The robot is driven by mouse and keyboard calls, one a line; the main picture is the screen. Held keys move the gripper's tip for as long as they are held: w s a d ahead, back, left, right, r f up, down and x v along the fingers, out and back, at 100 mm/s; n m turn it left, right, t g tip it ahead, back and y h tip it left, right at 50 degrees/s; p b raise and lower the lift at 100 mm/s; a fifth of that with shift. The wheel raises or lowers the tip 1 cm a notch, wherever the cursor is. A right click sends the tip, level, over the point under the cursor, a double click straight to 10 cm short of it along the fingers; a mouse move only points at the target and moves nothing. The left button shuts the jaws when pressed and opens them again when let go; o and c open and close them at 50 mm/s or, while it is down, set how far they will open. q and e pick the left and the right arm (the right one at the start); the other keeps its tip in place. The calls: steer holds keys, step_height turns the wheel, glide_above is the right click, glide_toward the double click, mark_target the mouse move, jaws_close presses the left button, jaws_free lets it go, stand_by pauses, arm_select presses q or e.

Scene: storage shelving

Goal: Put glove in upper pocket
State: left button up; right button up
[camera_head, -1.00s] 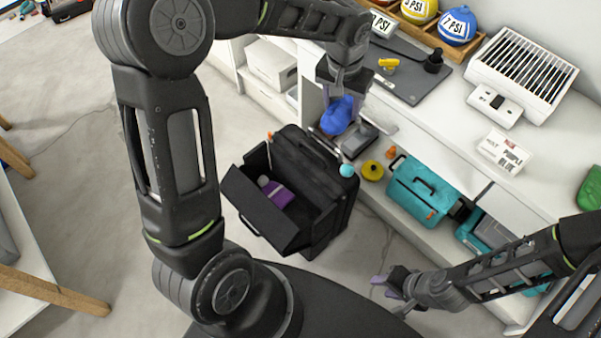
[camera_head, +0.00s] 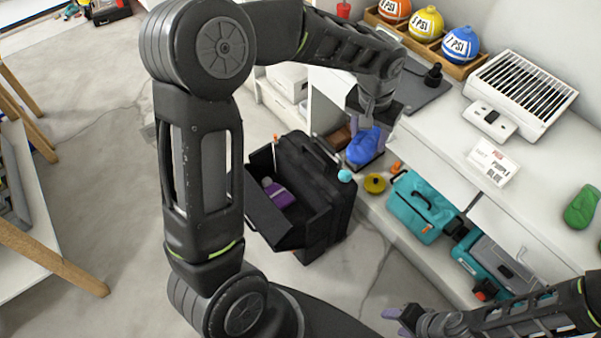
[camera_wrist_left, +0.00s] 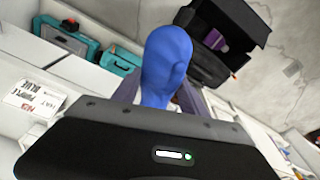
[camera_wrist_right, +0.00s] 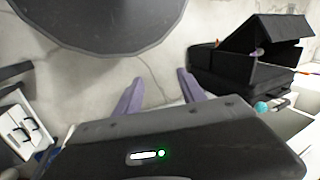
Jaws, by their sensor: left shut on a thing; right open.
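A blue glove (camera_head: 364,148) hangs from my left gripper (camera_head: 368,112), which is shut on it. The glove also fills the middle of the left wrist view (camera_wrist_left: 168,62). A black bag (camera_head: 325,180) with an open front pocket (camera_head: 268,217) stands on the floor, to the left of and below the glove in the head view. A purple item (camera_head: 278,194) lies in the open pocket. The glove is apart from the bag. My right gripper (camera_head: 400,316) is open and empty at the bottom of the head view; its fingers show in the right wrist view (camera_wrist_right: 160,90).
A white counter (camera_head: 450,140) holds a green glove (camera_head: 582,206), a white sign (camera_head: 493,162) and a vented box (camera_head: 520,88). A teal case (camera_head: 421,205) and yellow tape (camera_head: 375,184) sit on the low shelf. A cyan ball (camera_head: 344,175) is at the bag's right edge.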

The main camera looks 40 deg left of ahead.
steer(key=o, duration=0.7)
step_height(320, 180, down, 12)
steer(key=b, duration=1.1)
steer(key=shift+r, duration=0.1)
steer(key=o, duration=0.4)
step_height(320, 180, down, 6)
steer(key=b, duration=0.6)
steer(key=shift+f+b, duration=0.25)
steer(key=shift+b, duration=0.15)
arm_select(q)
steer(key=s+a+f+n+y, duration=0.1)
steer(key=s+a+f+n, duration=0.1)
steer(key=a+f+n, duration=0.5)
steer(key=s+a+f+n+g, duration=0.1)
steer(key=a+f+n, duration=0.6)
steer(key=f, duration=0.9)
steer(key=s+a, duration=0.1)
steer(key=a, duration=0.1)
steer(key=shift+a+f+y, duration=0.35)
steer(key=shift+a+y, duration=0.05)
